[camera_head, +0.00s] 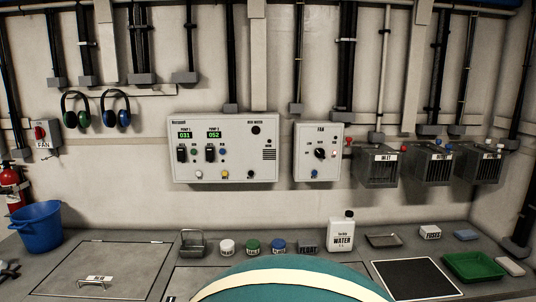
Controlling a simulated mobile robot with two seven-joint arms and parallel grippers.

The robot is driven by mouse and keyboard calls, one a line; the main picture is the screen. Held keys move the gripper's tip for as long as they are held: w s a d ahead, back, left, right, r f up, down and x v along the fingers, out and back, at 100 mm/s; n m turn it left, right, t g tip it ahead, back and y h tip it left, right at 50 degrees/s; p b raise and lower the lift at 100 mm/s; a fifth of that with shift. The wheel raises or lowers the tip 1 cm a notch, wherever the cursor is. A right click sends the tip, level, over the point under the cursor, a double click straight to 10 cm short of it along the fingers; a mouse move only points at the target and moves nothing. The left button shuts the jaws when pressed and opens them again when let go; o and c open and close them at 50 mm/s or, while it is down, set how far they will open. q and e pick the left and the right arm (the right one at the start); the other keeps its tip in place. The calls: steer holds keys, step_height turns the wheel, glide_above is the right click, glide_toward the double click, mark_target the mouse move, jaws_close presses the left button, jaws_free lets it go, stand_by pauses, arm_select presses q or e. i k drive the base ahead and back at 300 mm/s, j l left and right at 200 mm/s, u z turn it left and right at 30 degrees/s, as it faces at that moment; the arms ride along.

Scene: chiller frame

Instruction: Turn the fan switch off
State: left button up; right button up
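A grey switch box with a red rotary switch (40,133) and the label FAN is on the wall at the far left. A separate grey FAN panel (303,172) hangs right of centre. The red switch's exact setting is too small to read. Neither of my grippers shows in the head view, and nothing is touching either the switch or the panel.
A pump control panel (222,165) hangs left of the FAN panel. A fire extinguisher (13,188) and blue bucket (37,226) stand below the red switch. Ear defenders (117,112) hang beside it. The worktop holds a water bottle (341,232), jars and a green tray (472,266).

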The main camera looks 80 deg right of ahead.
mark_target(319, 152)
steer(key=z, duration=3)
steer(key=i+z, duration=0.15)
steer(key=z, duration=0.5)
